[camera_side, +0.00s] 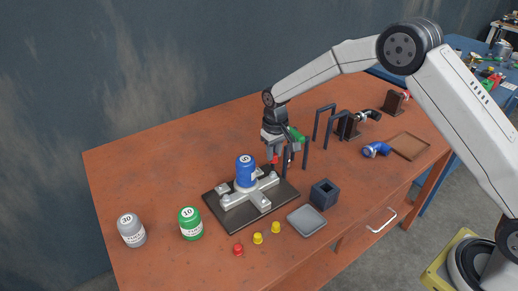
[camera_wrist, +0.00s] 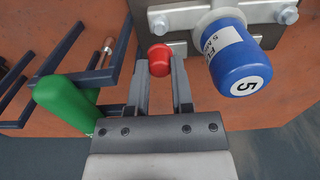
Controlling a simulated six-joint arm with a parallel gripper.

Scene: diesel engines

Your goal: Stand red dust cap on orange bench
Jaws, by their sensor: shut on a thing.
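My gripper (camera_wrist: 161,80) is shut on a red dust cap (camera_wrist: 159,60), which sits between its fingertips. In the side view my gripper (camera_side: 278,154) points down, with the red cap (camera_side: 276,160) showing small between the fingers. It is at the far right end of the grey metal fixture (camera_side: 262,199); I cannot tell if the cap touches the fixture. Another red cap (camera_side: 238,249) stands on the orange bench (camera_side: 165,190) at the front. A blue canister (camera_side: 246,171) stands on the fixture, and a blue canister (camera_wrist: 233,62) shows right of the held cap in the wrist view.
Dark upright frames (camera_side: 325,121) and a green-handled item (camera_wrist: 65,105) stand close beside my gripper. Two yellow caps (camera_side: 258,238), a grey tray (camera_side: 307,220) and a dark square block (camera_side: 324,194) are near the front. Green (camera_side: 190,224) and grey (camera_side: 131,230) canisters stand left.

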